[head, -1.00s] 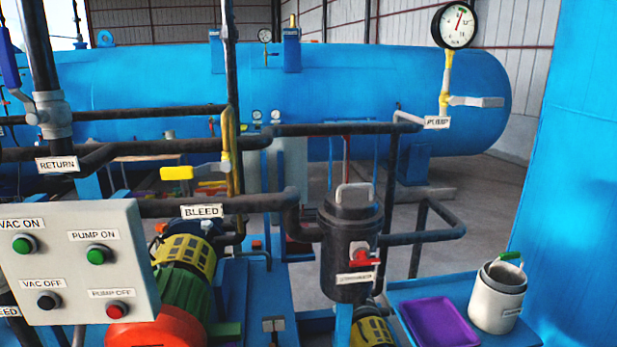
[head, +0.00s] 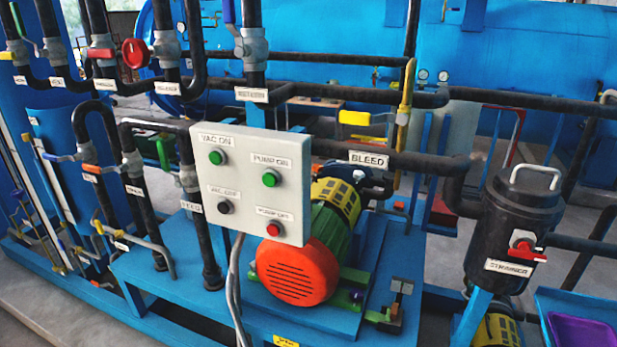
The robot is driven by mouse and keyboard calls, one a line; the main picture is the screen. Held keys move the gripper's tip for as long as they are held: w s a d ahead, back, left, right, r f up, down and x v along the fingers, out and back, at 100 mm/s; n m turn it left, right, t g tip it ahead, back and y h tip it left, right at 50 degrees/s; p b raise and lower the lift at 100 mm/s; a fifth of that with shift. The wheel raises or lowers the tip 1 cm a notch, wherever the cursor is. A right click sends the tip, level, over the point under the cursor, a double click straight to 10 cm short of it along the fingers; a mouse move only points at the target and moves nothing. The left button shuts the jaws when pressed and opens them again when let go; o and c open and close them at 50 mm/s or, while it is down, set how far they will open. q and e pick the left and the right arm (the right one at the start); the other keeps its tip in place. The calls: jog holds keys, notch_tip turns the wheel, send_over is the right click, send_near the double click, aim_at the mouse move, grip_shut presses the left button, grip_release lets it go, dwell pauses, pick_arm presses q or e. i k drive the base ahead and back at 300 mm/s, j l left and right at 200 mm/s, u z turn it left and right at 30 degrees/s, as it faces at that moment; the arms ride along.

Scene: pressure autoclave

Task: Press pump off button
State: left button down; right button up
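The pump off button (head: 274,230) is a red round button at the lower right of a light grey control box (head: 247,205). A label reading PUMP OFF sits just above it. The green pump on button (head: 270,178) is above it. The green vac on button (head: 217,157) is at the upper left and the black vac off button (head: 226,207) at the lower left. Neither of my grippers shows in the head view, and nothing covers the box front.
A pump with an orange-red end (head: 297,272) stands behind and below the box. A black strainer (head: 513,228) is at right. Black pipes with valves stand at left and behind. A yellow-handled bleed valve (head: 355,118) is above the pump. Space in front of the box looks clear.

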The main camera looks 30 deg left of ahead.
aim_at(272, 229)
jog(key=j+u, duration=0.1)
jog(key=u, duration=1.05)
